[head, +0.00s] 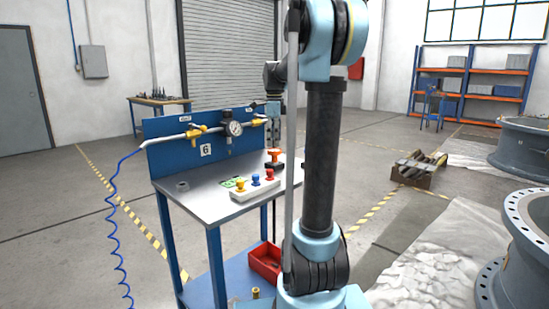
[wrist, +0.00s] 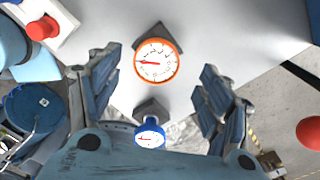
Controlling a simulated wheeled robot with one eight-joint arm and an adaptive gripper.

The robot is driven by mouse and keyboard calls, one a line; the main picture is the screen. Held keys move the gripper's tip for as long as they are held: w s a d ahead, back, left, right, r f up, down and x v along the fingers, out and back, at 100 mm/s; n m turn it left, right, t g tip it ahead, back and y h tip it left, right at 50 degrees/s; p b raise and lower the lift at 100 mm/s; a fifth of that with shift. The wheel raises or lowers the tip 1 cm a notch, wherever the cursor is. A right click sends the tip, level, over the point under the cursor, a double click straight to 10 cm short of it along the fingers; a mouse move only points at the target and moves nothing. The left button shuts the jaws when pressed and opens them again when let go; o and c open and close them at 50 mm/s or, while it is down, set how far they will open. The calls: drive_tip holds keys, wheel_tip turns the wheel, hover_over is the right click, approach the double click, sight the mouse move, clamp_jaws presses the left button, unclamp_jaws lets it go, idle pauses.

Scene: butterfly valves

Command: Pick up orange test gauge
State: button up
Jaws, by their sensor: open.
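The orange test gauge (head: 274,153) stands on a dark base near the right end of the bench top in the head view. In the wrist view its orange-rimmed white dial (wrist: 158,62) faces the camera, between and slightly beyond the fingertips. My gripper (wrist: 157,72) is open and empty, with one finger on either side of the gauge and neither seen touching it. A blue-rimmed gauge (wrist: 150,137) shows lower in the wrist view, close to the palm.
The metal bench top (head: 205,193) carries a white block (head: 250,190) with yellow, blue and red knobs. A blue back panel (head: 165,158) holds a pipe with a mounted gauge (head: 235,128) and yellow valves. A red bin (head: 265,258) sits on the lower shelf.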

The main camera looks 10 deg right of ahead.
sight(275, 149)
drive_tip(key=shift+s+d+f, duration=0.1)
drive_tip(key=shift+f, duration=1.35)
drive_tip(key=shift+s+f, duration=0.1)
drive_tip(key=shift+f, duration=1.35)
drive_tip(key=c, duration=1.1)
